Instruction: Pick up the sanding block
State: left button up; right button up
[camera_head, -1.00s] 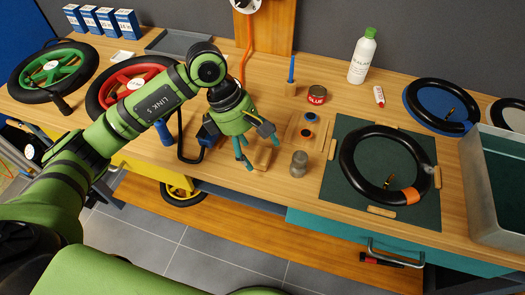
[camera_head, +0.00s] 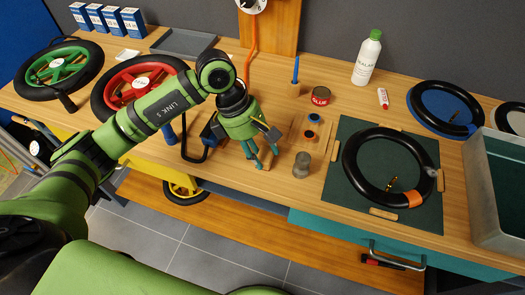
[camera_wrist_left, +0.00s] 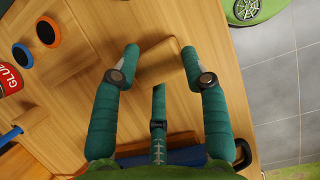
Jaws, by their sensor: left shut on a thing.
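The sanding block, a small plain wooden block (camera_wrist_left: 158,62), lies between the teal fingertips of my left gripper (camera_wrist_left: 160,52) in the left wrist view. In the head view this gripper (camera_head: 261,158) points down at the table, left of the grey metal cylinder (camera_head: 301,165). Its fingers are shut on the block and hide most of it there. The block appears at table height; I cannot tell whether it touches the wood. My right gripper is not in view.
A green mat (camera_head: 345,205) with a black tyre (camera_head: 348,160) is further right.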

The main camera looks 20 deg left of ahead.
aim_at(265, 155)
pick_arm(q)
jog(key=r+b, duration=0.1)
jog(key=r, duration=0.1)
jog(key=d+r+b, duration=0.1)
jog(key=r, duration=0.1)
jog(key=shift+s+r, duration=0.1)
jog(key=shift+r, duration=0.1)
jog(key=s+d+r+b, duration=0.2)
jog(key=d+r, duration=0.4)
jog(key=d, duration=0.4)
jog(key=shift+s+r+b, duration=0.25)
jog(key=shift+s+b, duration=0.15)
jog(key=shift+s, duration=0.35)
jog(key=o, duration=0.6)
jog(key=c, duration=0.5)
